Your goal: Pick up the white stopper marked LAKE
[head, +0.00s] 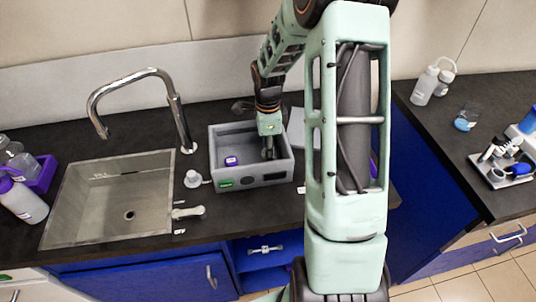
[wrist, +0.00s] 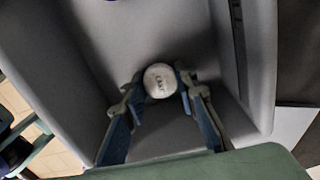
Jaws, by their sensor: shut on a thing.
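The white round stopper (wrist: 160,81) shows in the wrist view between my two fingertips, inside the grey box. It carries small dark lettering on its top that looks like LAKE, though it is blurred. My gripper (wrist: 158,84) is shut on it, one finger on each side. In the head view my gripper (head: 268,153) reaches down into the right part of the grey box (head: 265,177), and the stopper is hidden there. I cannot tell whether the stopper touches the box floor.
The box walls stand close around my gripper. A sink (head: 122,190) with a tall faucet (head: 140,78) is to the left. Bottles and a small tray (head: 503,176) stand on the right counter.

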